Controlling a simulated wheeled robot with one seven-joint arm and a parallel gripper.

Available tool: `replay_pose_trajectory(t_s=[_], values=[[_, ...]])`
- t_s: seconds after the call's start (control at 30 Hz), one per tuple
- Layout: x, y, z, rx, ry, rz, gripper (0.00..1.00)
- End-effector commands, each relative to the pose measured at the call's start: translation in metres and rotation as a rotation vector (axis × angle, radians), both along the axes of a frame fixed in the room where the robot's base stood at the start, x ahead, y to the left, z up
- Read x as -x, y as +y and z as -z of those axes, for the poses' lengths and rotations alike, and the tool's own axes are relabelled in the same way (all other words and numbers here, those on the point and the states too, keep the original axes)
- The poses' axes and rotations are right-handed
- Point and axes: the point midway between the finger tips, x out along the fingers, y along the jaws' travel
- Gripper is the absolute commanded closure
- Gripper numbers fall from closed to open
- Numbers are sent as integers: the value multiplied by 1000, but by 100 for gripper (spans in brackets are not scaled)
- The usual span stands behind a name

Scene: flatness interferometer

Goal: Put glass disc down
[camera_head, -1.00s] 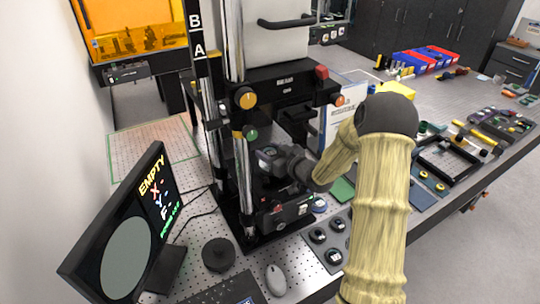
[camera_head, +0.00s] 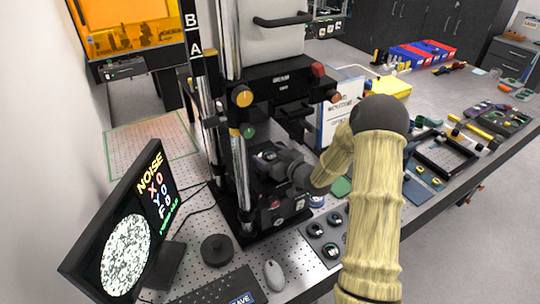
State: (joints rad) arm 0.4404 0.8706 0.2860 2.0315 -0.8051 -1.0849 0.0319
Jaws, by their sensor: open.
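My gripper (camera_head: 268,160) reaches into the interferometer (camera_head: 275,195) between its chrome columns, just above the low black stage. My wrist and the front column hide most of its fingers. The glass disc cannot be made out; the spot under my gripper is hidden. The monitor (camera_head: 130,225) at the left reads "NOISE" with X 0 and Y 0 and shows a speckled grey round picture.
A dark tray with several round parts (camera_head: 325,235) lies right of the interferometer. A mouse (camera_head: 273,275), a black knob (camera_head: 217,250) and a keyboard (camera_head: 225,290) lie in front. Chrome columns (camera_head: 243,180) stand close around my gripper. A yellow bin (camera_head: 390,87) is behind my arm.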

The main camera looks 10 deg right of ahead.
Motion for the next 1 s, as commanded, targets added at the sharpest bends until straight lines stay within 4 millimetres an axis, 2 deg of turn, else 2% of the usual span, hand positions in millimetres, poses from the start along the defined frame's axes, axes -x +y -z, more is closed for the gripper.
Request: replay_pose_trajectory(t_s=[0.33, 0.67, 1.0], values=[[3, -5, 1, 1, 0, 5, 29], [41, -30, 0, 3, -1, 6, 29], [97, -63, -12, 2, -2, 8, 29]])
